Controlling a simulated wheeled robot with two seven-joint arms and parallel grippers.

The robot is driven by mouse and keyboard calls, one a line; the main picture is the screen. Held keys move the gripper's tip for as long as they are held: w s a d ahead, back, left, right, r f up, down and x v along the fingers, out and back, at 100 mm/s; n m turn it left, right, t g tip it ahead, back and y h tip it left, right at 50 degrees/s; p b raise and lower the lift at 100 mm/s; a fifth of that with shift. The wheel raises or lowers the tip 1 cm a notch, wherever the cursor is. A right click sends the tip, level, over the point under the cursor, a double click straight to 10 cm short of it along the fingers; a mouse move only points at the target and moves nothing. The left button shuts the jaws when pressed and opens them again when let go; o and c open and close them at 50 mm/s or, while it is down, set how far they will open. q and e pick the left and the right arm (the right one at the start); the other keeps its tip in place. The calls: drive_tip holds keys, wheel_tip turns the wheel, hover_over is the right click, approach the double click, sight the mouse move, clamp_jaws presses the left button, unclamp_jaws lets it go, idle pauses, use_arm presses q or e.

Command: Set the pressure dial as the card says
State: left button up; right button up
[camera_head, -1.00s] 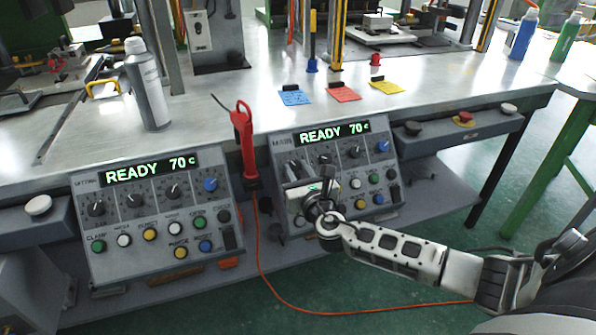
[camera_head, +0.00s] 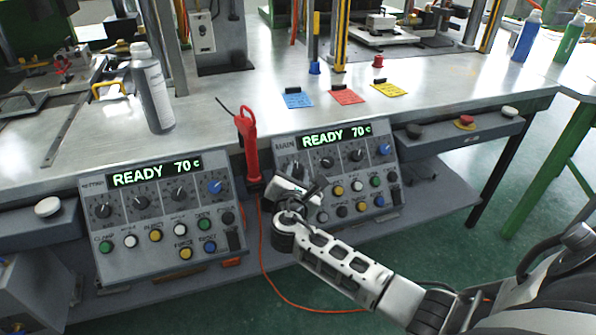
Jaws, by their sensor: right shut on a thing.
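The right control panel (camera_head: 378,170) has a lit display (camera_head: 335,136) reading READY 70 c, with a row of dials below it and coloured buttons under those. My right gripper (camera_head: 308,188) is at this panel's left side, shut on what appears to be its leftmost dial (camera_head: 297,170). The gripper partly hides that dial, so its pointer setting cannot be read. A blue card (camera_head: 297,100), a red card (camera_head: 347,96) and a yellow card (camera_head: 391,90) lie on the bench; their writing is too small to read. My left gripper is not in view.
A similar left panel (camera_head: 160,222) also reads READY 70 c. A red-handled tool (camera_head: 248,148) stands between the panels, with an orange cable hanging to the floor. A grey bottle (camera_head: 153,90) stands on the bench (camera_head: 225,105). A red button (camera_head: 465,122) is at the right.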

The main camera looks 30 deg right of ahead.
drive_tip(key=m+g, duration=0.1)
drive_tip(key=m+g+p, duration=0.1)
drive_tip(key=m, duration=0.1)
drive_tip(key=m+g, duration=0.1)
drive_tip(key=shift+w+a+r+m+h, duration=0.2)
drive_tip(key=shift+r+m+h, duration=0.1)
drive_tip(key=shift+h, duration=0.1)
drive_tip(key=shift+w+r+m+g+p, duration=0.1)
drive_tip(key=shift+m+g+p, duration=0.6)
drive_tip(key=shift+m, duration=0.3)
drive_tip(key=m+g+p, duration=0.1)
drive_tip(key=m+g, duration=0.1)
drive_tip(key=m, duration=0.1)
drive_tip(key=shift+w+r, duration=0.1)
drive_tip(key=shift+m+g+p, duration=0.3)
drive_tip(key=shift+m+p, duration=0.2)
drive_tip(key=shift+m, duration=0.1)
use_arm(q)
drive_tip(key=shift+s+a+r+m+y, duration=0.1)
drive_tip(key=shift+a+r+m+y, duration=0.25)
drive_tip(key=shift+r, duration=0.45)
use_arm(e)
drive_tip(key=shift+y, duration=0.3)
drive_tip(key=o, duration=1)
drive_tip(key=shift+c, duration=0.2)
